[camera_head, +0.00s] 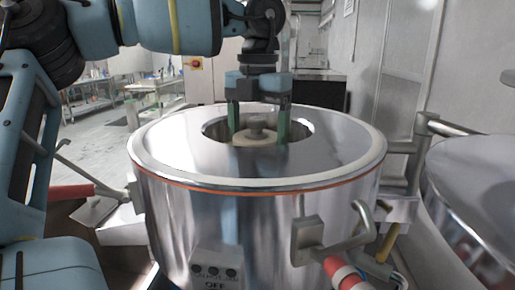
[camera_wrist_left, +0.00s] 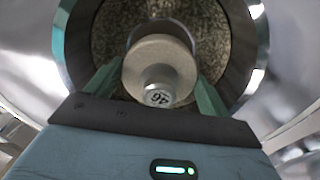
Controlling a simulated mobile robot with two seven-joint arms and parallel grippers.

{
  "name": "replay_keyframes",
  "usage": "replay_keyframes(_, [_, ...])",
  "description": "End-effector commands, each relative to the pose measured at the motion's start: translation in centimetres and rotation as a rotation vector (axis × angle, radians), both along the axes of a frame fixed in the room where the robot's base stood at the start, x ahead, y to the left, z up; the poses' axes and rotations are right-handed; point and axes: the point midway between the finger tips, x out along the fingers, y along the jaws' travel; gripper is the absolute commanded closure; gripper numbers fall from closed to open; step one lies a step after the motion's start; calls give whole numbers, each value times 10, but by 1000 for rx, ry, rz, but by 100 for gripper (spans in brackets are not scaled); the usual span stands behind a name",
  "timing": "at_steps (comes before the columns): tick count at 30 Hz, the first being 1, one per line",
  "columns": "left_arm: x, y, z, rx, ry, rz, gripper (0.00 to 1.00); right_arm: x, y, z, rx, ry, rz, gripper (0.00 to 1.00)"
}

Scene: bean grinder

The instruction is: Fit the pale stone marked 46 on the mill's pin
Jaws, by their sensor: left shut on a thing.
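The pale stone (camera_head: 250,137), a round disc with a knob on top, sits within the round opening of the steel mill (camera_head: 180,150). In the left wrist view the stone (camera_wrist_left: 160,57) shows a metal knob marked 46 (camera_wrist_left: 158,97). My left gripper (camera_head: 258,129) points down into the opening, its green fingers on either side of the stone, shut on it. In the wrist view a speckled brownish surface (camera_wrist_left: 112,32) lies below the stone. The pin is not visible; I cannot tell whether the stone is around it. My right gripper is out of view.
The mill's wide polished rim surrounds the opening closely. A bent handle with a red and white grip (camera_head: 345,275) sticks out in front, near a control box (camera_head: 215,268). Another steel vessel (camera_head: 480,190) stands at the right.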

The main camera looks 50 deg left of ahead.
Motion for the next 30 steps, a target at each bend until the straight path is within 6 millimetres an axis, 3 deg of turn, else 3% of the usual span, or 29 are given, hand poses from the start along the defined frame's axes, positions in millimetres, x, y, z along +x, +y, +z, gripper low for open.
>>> replay_keyframes(4, [0,0,-5,-1,-1,-1,60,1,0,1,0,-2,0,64])
replay_keyframes(12, [0,0,-35,-3,-1,-1,60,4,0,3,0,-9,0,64])
replay_keyframes(23, [0,0,-39,-1,-3,0,60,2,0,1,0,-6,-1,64])
replay_keyframes(24, [0,0,-40,-1,1,0,16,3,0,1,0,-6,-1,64])
replay_keyframes(28, [0,0,-39,-1,0,0,0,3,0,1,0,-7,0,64])
replay_keyframes(30, [0,0,-39,-1,0,0,0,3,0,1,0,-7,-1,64])
